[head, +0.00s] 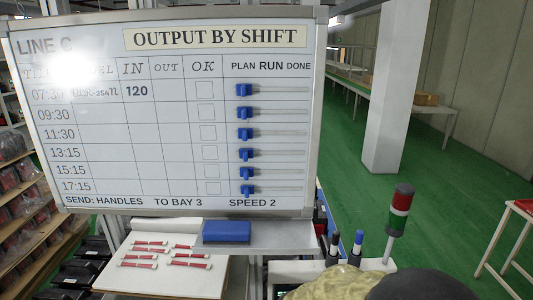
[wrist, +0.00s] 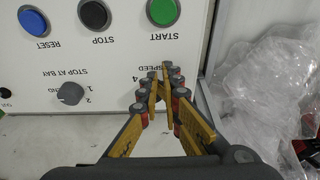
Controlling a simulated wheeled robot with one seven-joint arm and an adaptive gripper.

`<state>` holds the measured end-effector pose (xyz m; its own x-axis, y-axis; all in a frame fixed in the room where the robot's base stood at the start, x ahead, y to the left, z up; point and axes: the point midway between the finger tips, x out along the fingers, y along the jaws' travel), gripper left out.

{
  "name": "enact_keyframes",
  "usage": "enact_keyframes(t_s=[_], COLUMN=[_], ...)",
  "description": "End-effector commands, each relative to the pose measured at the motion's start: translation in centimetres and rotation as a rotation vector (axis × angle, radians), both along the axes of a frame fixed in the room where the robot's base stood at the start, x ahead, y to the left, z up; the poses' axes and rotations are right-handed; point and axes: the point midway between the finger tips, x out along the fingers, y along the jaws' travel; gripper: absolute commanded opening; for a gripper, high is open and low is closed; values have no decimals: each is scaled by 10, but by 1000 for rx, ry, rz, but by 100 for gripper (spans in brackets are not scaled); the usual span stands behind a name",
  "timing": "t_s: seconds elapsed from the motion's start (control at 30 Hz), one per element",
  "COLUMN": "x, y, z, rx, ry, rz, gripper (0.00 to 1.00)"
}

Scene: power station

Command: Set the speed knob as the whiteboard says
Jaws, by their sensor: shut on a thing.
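The whiteboard (head: 180,150) fills the left of the head view. Its bottom line reads "SEND: HANDLES TO BAY 3" and "SPEED 2" (head: 252,202). In the wrist view, a white control panel (wrist: 30,70) appears upside down. It carries a "SPEED" label with a "4" just left of my fingers. My gripper (wrist: 160,85) is shut on the speed knob beside that label. The fingers hide the knob, so its pointer and setting cannot be read. The other scale numbers are hidden too.
Blue RESET (wrist: 33,20), black STOP (wrist: 94,14) and green START (wrist: 163,12) buttons sit close by. A dark "STOP AT BAY" knob (wrist: 70,93) is left of my gripper. Clear plastic wrap (wrist: 265,75) lies to the right. A signal light (head: 399,210) stands beside the whiteboard.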

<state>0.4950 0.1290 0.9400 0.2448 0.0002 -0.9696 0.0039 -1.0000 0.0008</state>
Motion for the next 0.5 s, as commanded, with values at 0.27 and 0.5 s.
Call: enact_keyframes(t_s=[0.27, 0.5], x=[-3, -7], y=[2, 3], z=[0, 4], rx=[1, 1], ry=[-2, -2], rz=[1, 0], gripper=[0, 0])
